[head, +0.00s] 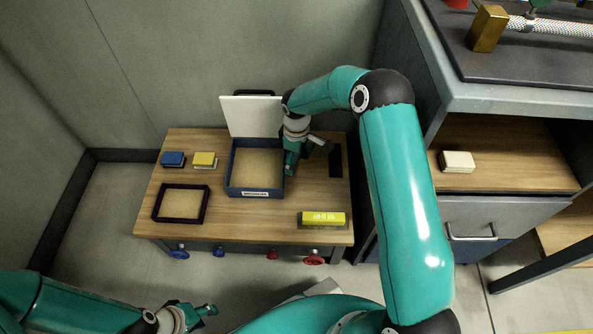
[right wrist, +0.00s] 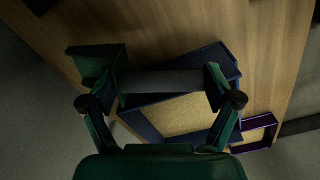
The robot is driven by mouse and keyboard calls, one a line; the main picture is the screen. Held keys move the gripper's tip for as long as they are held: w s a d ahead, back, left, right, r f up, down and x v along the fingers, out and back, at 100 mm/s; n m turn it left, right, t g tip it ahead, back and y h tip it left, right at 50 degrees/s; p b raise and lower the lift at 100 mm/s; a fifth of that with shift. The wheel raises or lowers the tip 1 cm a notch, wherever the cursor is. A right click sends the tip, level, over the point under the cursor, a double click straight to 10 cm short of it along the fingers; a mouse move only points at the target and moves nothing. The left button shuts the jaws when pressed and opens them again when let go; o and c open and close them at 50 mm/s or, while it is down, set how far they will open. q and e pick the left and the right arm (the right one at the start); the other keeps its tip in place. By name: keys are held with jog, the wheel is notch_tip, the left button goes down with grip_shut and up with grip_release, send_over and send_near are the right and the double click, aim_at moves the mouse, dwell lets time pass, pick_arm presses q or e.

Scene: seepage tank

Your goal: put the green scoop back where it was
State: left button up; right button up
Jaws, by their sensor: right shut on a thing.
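My right gripper (head: 304,151) is over the right side of the blue sand box. In the right wrist view, its fingers (right wrist: 164,80) are shut across a grey bar. A dark green angular part, which I take for the green scoop (right wrist: 88,62), shows by the left finger. The fingers and dim light hide where bar and scoop join. The blue box (head: 254,194) holds flat sand, and its white lid (head: 251,116) stands open behind. A black strip (head: 336,163) lies on the table right of the gripper. My left gripper (head: 190,316) is low in front of the table; its opening is unclear.
A dark-framed sand tray (head: 181,188), a blue block (head: 173,159) and a yellow block (head: 204,159) are on the left of the wooden table. A yellow labelled block (head: 323,218) lies front right. Valve handles (head: 313,260) stick out below the front edge. A cabinet stands to the right.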

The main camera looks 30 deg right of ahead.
notch_tip(320, 180, down, 5)
jog(key=shift+f+b, duration=0.1)
jog(key=shift+b, duration=0.65)
jog(key=o, duration=1.2)
jog(key=shift+c, duration=0.2)
